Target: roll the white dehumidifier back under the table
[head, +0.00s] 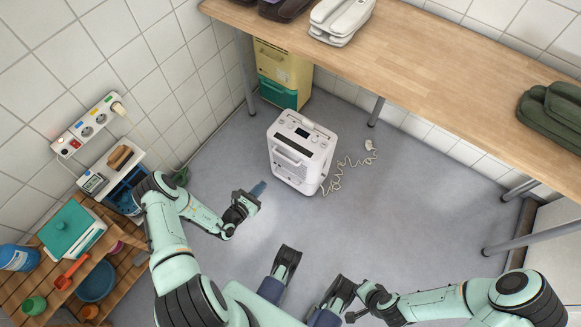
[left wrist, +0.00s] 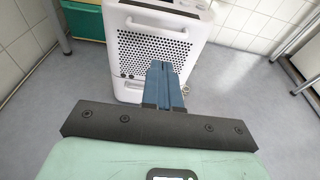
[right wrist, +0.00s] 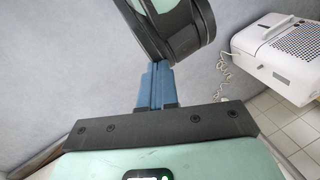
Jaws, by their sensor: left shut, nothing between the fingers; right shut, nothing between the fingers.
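The white dehumidifier (head: 291,172) stands upright on the grey floor, out in front of the wooden table (head: 430,85). Its dark top slot and small display show, and its grille front (left wrist: 135,45) faces my left gripper. My left gripper (head: 259,187) is shut and empty, low in front of the dehumidifier and apart from it in the head view. Its blue fingers (left wrist: 163,82) overlap the grille in the left wrist view. My right gripper (right wrist: 157,85) is shut and empty, well away from the dehumidifier, which shows at the right wrist view's right edge (right wrist: 290,65).
A coiled cream cable (head: 345,174) with a plug lies on the floor right of the dehumidifier. A yellow and green storage unit (head: 282,72) stands under the table's left end. Table legs (head: 376,112) bound the space beneath. A cluttered wooden shelf (head: 125,275) stands at left.

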